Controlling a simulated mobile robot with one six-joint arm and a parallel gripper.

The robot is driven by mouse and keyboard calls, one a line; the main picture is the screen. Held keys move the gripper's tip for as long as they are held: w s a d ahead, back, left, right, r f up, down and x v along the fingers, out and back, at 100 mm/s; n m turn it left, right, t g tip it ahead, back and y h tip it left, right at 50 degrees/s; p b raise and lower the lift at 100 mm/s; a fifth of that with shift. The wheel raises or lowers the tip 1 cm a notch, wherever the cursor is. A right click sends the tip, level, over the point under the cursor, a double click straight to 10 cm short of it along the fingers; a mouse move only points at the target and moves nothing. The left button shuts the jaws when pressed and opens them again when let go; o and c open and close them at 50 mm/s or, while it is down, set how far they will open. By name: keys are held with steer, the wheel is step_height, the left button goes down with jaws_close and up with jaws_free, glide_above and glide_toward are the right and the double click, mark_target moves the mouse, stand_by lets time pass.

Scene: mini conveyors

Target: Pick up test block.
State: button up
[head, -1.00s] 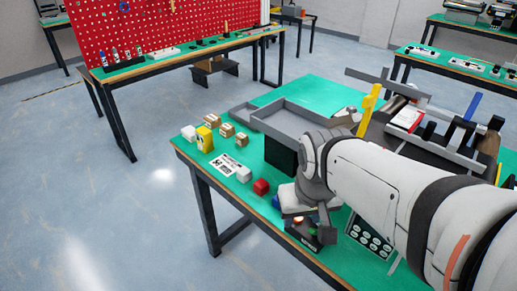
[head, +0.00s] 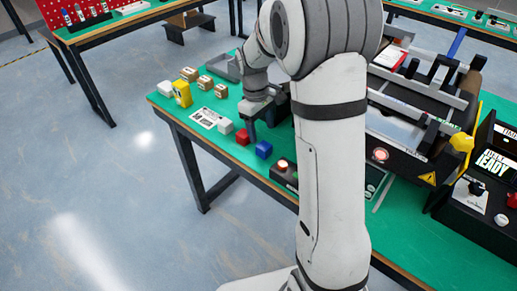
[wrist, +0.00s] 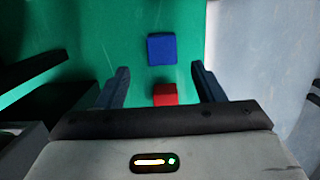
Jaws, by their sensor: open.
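The pictures do not show which block is the test block. A red block (head: 242,137) and a blue block (head: 264,149) sit apart on the green table (head: 190,123) near its front edge, with a pale block (head: 226,126) left of the red one. My gripper (head: 250,131) points down beside the red block. In the wrist view, my gripper (wrist: 160,69) is open and empty. The red block (wrist: 165,95) shows between its fingers, partly hidden by the gripper body. The blue block (wrist: 161,49) lies just beyond the fingertips. Any height gap is hard to judge.
A white printed card (head: 205,118), a yellow block (head: 182,94) and several small brown boxes (head: 205,83) lie to the left. A button box (head: 284,172) stands right of the blue block. Conveyor machinery (head: 420,95) fills the right side. A dark shape (wrist: 35,85) borders the wrist view's left.

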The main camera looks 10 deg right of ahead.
mark_target(264, 145)
steer(key=f, duration=0.2)
steer(key=s+f, duration=0.1)
steer(key=f, duration=0.4)
steer(key=shift+s+d+f, duration=0.15)
steer(key=shift+s+d, duration=0.1)
steer(key=shift+d, duration=0.1)
steer(key=c, duration=1.1)
